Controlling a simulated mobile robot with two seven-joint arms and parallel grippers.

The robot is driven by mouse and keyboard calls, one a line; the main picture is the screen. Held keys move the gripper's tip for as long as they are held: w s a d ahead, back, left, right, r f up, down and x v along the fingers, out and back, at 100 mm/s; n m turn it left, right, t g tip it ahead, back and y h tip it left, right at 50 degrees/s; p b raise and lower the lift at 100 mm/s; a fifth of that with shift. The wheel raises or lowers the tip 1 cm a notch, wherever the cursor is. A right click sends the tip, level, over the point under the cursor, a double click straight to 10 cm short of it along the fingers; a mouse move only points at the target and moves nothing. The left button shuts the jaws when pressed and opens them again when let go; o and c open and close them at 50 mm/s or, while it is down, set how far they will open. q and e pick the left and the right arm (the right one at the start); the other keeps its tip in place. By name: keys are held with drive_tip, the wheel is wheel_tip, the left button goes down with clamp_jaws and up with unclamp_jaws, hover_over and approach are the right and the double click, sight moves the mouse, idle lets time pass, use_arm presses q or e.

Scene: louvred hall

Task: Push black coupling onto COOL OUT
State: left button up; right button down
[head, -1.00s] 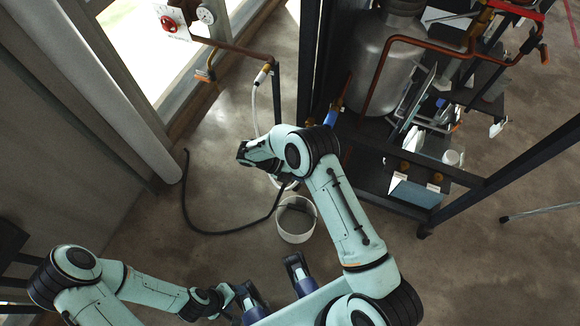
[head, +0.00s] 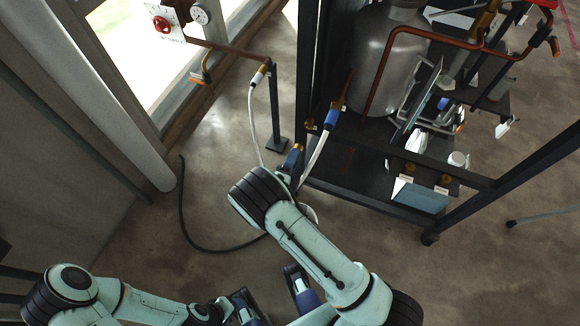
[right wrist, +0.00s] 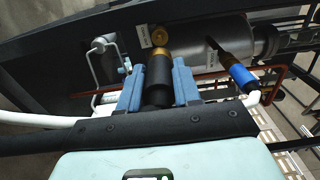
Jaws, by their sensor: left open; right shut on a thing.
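My right gripper (right wrist: 157,88) is shut on the black coupling (right wrist: 156,76), with its blue fingers on either side. The coupling has a brass end (right wrist: 160,53). Just beyond it is a round brass port (right wrist: 158,37) beside a small white label (right wrist: 145,35), too small to read. I cannot tell whether coupling and port touch. In the head view the right gripper (head: 292,160) is at the rack's near left corner, below a brass port (head: 312,126); the arm hides most of it. My left gripper (head: 270,294) is open and empty at the bottom.
A blue coupling (head: 332,118) with a white hose sits on the rack to the right; it also shows in the right wrist view (right wrist: 240,74). Another white hose (head: 254,125) hangs from the wall pipe. A black hose (head: 186,215) curves over clear floor at the left.

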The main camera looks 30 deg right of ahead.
sight(299, 147)
drive_tip(key=x, duration=0.4)
drive_tip(key=shift+w+d, duration=0.2)
drive_tip(key=shift+d, duration=0.05)
drive_tip(key=shift+w+d, duration=0.2)
drive_tip(key=shift+d, duration=0.05)
drive_tip(key=shift+a, duration=0.1)
idle(0.7)
drive_tip(key=x, duration=0.3)
drive_tip(key=shift+s, duration=0.1)
idle(0.5)
